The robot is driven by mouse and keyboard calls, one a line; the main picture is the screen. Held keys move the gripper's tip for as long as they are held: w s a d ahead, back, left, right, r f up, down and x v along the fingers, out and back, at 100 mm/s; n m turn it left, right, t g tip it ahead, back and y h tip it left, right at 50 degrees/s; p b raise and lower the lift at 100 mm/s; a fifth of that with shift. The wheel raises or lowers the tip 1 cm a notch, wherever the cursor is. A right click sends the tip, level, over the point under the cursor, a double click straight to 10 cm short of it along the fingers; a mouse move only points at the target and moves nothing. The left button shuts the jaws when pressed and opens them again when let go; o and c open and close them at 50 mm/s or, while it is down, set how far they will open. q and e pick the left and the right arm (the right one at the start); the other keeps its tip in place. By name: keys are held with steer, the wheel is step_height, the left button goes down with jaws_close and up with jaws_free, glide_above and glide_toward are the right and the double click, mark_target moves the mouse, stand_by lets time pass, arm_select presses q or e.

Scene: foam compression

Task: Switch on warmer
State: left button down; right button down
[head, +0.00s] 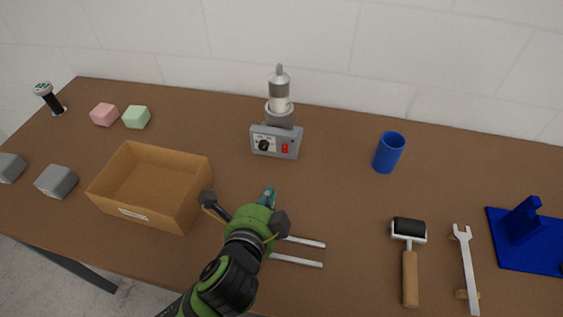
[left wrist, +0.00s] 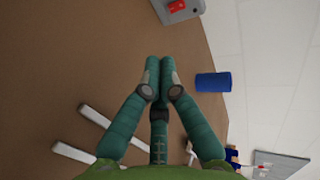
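The warmer (head: 276,141) is a grey box with a dial (head: 264,145) and a red switch (head: 285,148) on its front. A clear bottle with a grey top (head: 279,90) stands upright in its round holder. My left gripper (head: 267,195) is in front of the warmer, apart from it, with its teal fingers pointing toward it. In the left wrist view its fingertips (left wrist: 160,66) are together with nothing visible between them. The warmer's edge (left wrist: 183,12) and red switch (left wrist: 177,6) show at the top there, beyond the fingertips. My right gripper is not in view.
A blue cup (head: 388,153) stands right of the warmer. Two pale bars (head: 297,261) lie beside my gripper. A roller (head: 410,260) and wrench (head: 467,265) lie at right.

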mark_target(285, 150)
arm_select(q)
steer(key=x, duration=0.4)
steer(key=p+x, duration=0.1)
steer(key=x, duration=0.4)
steer(key=r+p+x, duration=0.1)
steer(key=x, duration=0.4)
steer(key=shift+w, duration=0.15)
steer(key=f+t+b, duration=0.1)
steer(key=b, duration=0.1)
steer(key=shift+w+d+b, duration=0.1)
steer(key=shift+w+b, duration=0.2)
steer(key=shift+w, duration=0.05)
steer(key=shift+r+p, duration=0.35)
steer(key=shift+r, duration=0.2)
steer(key=shift+r+p, duration=0.8)
steer(key=shift+p, duration=0.2)
steer(key=shift+f, duration=0.15)
